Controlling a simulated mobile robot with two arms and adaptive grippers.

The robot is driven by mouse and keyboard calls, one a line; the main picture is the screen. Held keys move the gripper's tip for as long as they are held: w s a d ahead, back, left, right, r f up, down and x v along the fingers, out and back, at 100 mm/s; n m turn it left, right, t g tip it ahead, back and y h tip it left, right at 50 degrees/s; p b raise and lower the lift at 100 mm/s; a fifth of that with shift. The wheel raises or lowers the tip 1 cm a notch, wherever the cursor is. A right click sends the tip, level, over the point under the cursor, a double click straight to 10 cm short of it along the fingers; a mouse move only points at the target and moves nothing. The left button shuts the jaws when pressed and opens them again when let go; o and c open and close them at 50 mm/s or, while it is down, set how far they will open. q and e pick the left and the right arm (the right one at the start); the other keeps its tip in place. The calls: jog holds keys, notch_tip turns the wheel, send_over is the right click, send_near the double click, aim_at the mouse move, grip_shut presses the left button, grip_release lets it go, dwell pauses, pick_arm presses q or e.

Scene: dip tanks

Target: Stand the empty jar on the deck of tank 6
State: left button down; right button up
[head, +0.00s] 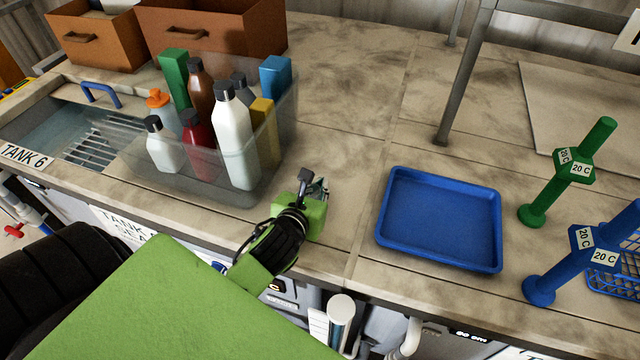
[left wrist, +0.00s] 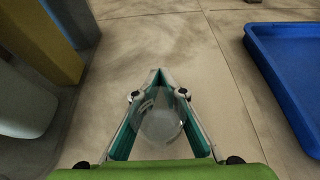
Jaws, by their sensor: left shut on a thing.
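My left gripper (head: 316,190) is over the stone counter, between the clear bin and the blue tray. In the left wrist view its fingers (left wrist: 158,78) close around a clear, round glass jar (left wrist: 160,122), which looks empty. In the head view the jar is mostly hidden by the gripper. I cannot tell whether it touches the counter. Tank 6 (head: 75,130) is the sunken basin at the far left, with a grating, a blue handle and a "TANK 6" label (head: 24,156). My right gripper is not in view.
A clear bin (head: 275,150) of several bottles and cartons stands between my gripper and tank 6. Brown boxes (head: 215,27) stand behind. The blue tray (head: 440,218) is empty. Green (head: 560,175) and blue (head: 570,265) "20 C" stands are at right.

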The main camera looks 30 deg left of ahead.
pick_arm(q)
jog(key=shift+f, duration=0.4)
jog(key=c, duration=2)
grip_release()
jog(key=shift+s, duration=0.1)
jog(key=shift+s+f, duration=0.15)
jog(key=v, duration=1.2)
jog(key=shift+r, duration=0.25)
